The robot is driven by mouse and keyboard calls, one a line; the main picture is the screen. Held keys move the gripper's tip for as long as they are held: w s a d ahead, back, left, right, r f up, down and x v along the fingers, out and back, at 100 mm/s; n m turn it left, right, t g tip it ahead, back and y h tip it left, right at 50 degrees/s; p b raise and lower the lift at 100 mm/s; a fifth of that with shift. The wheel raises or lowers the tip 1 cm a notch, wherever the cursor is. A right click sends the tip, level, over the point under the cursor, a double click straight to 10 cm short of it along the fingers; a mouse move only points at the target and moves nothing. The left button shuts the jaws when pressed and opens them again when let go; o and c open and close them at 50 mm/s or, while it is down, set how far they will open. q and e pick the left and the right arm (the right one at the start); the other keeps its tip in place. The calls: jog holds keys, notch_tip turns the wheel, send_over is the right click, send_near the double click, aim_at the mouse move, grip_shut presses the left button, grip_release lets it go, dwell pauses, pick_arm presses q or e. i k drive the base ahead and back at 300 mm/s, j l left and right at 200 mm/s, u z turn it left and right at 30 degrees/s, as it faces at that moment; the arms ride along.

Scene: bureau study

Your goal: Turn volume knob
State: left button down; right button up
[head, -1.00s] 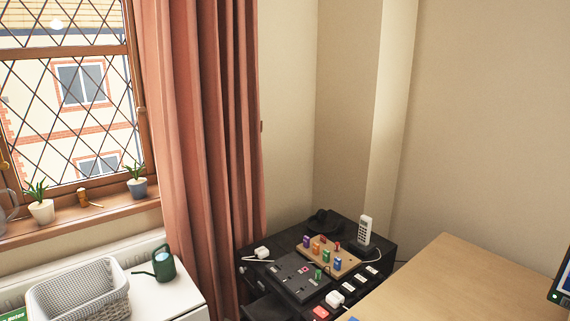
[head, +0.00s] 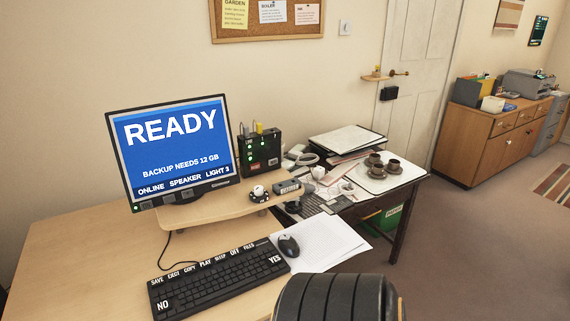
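A small round black device with a white knob-like top (head: 259,190) sits on the wooden monitor riser (head: 205,209), right of the monitor's foot. It may be the volume knob, but its markings are too small to read. The monitor (head: 172,150) shows READY, BACKUP NEEDS 12 GB, and ONLINE, SPEAKER, LIGHT 3. Neither of my grippers is in view.
A black keyboard (head: 217,280), mouse (head: 289,246) and papers (head: 325,243) lie on the desk (head: 75,260). A black box (head: 260,155) with green lights stands behind the riser. A ribbed black chair back (head: 335,299) blocks the bottom edge. A side table holds cups (head: 376,168).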

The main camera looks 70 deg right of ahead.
aim_at(258, 189)
jog(key=z, duration=2.15)
jog(key=k+j+z, duration=0.1)
jog(key=j+z, duration=0.15)
jog(key=j, duration=0.15)
jog(key=k+j+z, duration=0.1)
jog(key=j+z, duration=0.15)
jog(key=j, duration=0.15)
jog(key=k+j+z, duration=0.25)
jog(key=j, duration=0.15)
jog(key=k+j+z, duration=0.1)
jog(key=j+z, duration=0.15)
jog(key=j, duration=0.1)
